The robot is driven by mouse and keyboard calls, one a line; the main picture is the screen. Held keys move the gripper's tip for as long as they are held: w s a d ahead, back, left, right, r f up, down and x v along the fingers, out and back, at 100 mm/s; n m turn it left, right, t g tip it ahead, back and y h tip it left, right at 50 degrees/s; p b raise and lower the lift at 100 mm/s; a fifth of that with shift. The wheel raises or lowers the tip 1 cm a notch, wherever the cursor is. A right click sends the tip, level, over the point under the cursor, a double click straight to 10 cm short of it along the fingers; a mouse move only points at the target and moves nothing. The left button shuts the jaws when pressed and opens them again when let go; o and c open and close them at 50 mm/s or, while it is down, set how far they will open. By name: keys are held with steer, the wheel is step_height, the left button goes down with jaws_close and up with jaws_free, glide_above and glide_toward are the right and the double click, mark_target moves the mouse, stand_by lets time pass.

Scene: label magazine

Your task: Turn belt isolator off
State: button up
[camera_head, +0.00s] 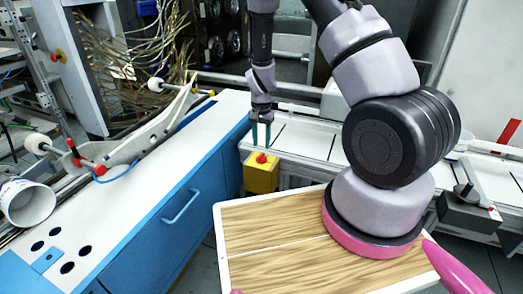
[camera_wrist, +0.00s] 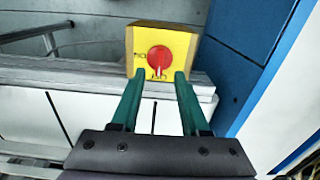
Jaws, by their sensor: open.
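The belt isolator is a yellow box (camera_head: 261,174) with a red knob (camera_head: 262,158) on its face, at the side of the pale conveyor and by the blue cabinet's corner. In the wrist view the yellow box (camera_wrist: 150,39) shows at the top middle, and its red rotary knob (camera_wrist: 160,57) sits between and just beyond my fingertips. My gripper (camera_head: 261,145) points down above the box. In the wrist view my gripper (camera_wrist: 154,76) has its two green fingers apart with nothing between them. Whether a fingertip touches the knob I cannot tell.
The blue cabinet (camera_head: 188,207) with a white top stands left of the box. The conveyor (camera_head: 310,140) runs right behind it. A wooden-topped board (camera_head: 255,232) lies in front. A white cup-like roll (camera_head: 27,203) lies at far left.

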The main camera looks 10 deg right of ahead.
step_height(320, 180, up, 6)
stand_by(0.5)
step_height(320, 180, up, 11)
steer(key=t+y, duration=0.1)
glide_above(261, 155)
steer(key=s+d+r+n+t+y, duration=0.1)
steer(key=s+r, duration=0.2)
steer(key=r, duration=0.4)
steer(key=s+d+r+t, duration=0.1)
steer(key=s+d+r, duration=0.15)
steer(key=r, duration=0.45)
steer(key=s+d+r+n+t, duration=0.1)
steer(key=s+r+t, duration=0.1)
steer(key=s+r, duration=0.4)
steer(key=s+d+r+t, duration=0.1)
steer(key=s+r+t, duration=0.1)
steer(key=s+r, duration=0.4)
steer(key=s, duration=0.4)
steer(key=shift+s+d+r+n, duration=0.25)
steer(key=shift+d+n, duration=0.05)
steer(key=shift+n, duration=0.1)
